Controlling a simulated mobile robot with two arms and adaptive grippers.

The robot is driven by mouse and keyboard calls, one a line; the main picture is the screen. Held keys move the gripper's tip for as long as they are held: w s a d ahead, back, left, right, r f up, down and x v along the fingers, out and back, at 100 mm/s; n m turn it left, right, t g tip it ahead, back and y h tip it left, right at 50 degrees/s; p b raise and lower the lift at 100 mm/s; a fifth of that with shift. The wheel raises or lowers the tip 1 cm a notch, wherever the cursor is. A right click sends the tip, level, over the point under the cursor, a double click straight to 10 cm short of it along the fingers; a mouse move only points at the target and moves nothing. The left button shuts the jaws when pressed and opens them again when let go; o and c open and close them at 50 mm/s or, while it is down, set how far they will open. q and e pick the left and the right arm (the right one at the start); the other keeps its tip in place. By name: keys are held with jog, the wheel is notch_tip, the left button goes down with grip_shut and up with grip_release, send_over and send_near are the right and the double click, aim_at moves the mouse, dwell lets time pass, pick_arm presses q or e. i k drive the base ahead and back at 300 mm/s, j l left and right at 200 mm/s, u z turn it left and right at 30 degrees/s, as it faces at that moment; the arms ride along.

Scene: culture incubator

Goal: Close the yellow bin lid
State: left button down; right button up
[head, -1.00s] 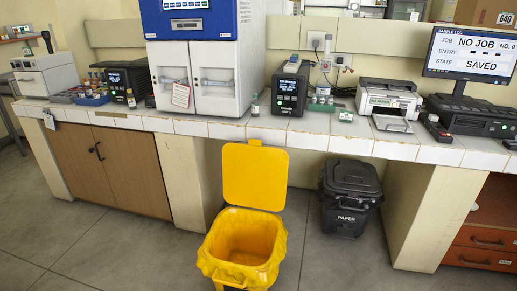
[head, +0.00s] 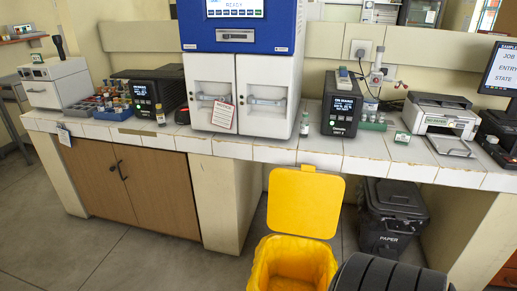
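The yellow bin (head: 262,270) stands on the floor in front of the bench, cut off by the bottom edge of the head view. Its yellow lid (head: 306,203) stands open and upright at the back of the bin, close to the bench front. The bin is lined with a yellow bag, and its inside shows from above. A dark ribbed part of my own arm (head: 390,274) comes in at the bottom right, beside the bin. Neither gripper's fingers show.
A black paper bin (head: 391,218) stands under the bench, right of the yellow lid. The tiled bench (head: 270,152) carries a blue and white incubator (head: 238,70), a printer (head: 440,115) and small vials. Open floor lies left of the bin, before the wooden cabinet (head: 130,180).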

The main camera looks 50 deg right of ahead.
aim_at(307, 202)
jog(key=i+z, duration=0.35)
jog(key=i, duration=0.25)
jog(key=i+j+z, duration=0.25)
jog(key=i+z, duration=0.15)
jog(key=i, duration=0.2)
jog(key=i+z, duration=0.15)
jog(key=z, duration=0.3)
jog(key=i+z, duration=0.2)
jog(key=z, duration=0.2)
jog(key=i+j+z, duration=0.1)
jog(key=z, duration=0.35)
jog(key=i+j+z, duration=0.15)
jog(key=z, duration=0.25)
jog(key=i+j+z, duration=0.15)
jog(key=z, duration=0.3)
